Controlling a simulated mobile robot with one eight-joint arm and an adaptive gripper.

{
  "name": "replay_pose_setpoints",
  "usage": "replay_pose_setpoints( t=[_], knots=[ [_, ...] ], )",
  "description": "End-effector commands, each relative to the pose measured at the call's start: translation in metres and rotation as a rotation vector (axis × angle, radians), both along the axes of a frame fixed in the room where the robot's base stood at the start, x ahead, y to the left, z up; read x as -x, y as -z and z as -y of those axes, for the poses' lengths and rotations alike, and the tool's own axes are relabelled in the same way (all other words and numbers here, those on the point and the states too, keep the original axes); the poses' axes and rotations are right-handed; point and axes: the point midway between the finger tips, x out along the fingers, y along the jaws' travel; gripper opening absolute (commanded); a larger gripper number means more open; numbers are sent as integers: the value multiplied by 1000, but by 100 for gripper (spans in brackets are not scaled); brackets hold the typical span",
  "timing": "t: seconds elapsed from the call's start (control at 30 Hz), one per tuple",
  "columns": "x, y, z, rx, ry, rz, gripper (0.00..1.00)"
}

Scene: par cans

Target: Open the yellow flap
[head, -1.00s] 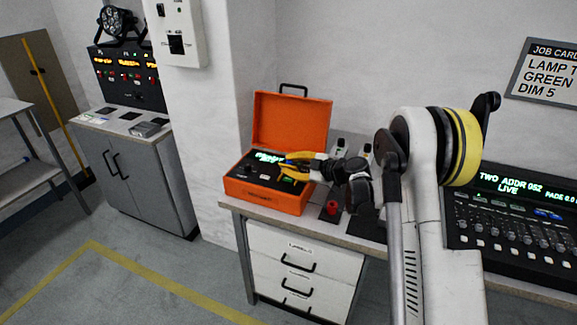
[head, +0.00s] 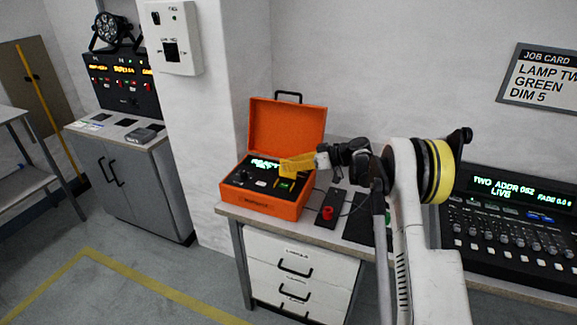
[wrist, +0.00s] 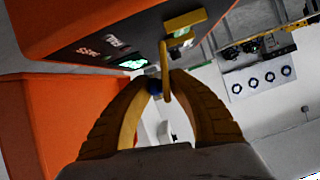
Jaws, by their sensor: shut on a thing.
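An orange case (head: 262,200) stands on the bench with its lid (head: 287,128) raised. Its dark panel (head: 240,177) has a green display and small controls. My gripper (head: 286,166) has yellow fingers and is over the right part of the panel. In the wrist view the fingertips close around a thin upright yellow piece, which looks like the yellow flap (wrist: 164,62). A yellow bar (wrist: 185,21) is beside its upper end, with a green-lit part close by. A small blue spot shows between the fingers. In the head view the fingers hide most of the flap.
A red knob (head: 327,213) on a dark plate is right of the case. A lighting console (head: 510,225) stands farther right. White drawers (head: 300,260) are under the bench. A grey cabinet (head: 130,190) with a lamp is at the left. The floor in front is clear.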

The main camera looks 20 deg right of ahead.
Motion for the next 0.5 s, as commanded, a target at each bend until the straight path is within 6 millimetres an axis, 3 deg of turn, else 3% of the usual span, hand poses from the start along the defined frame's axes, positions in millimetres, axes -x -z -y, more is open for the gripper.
replay_pose_setpoints(
  t=[0.5],
  knots=[
    [-6,5,5,-89,2,-123,0]
  ],
)
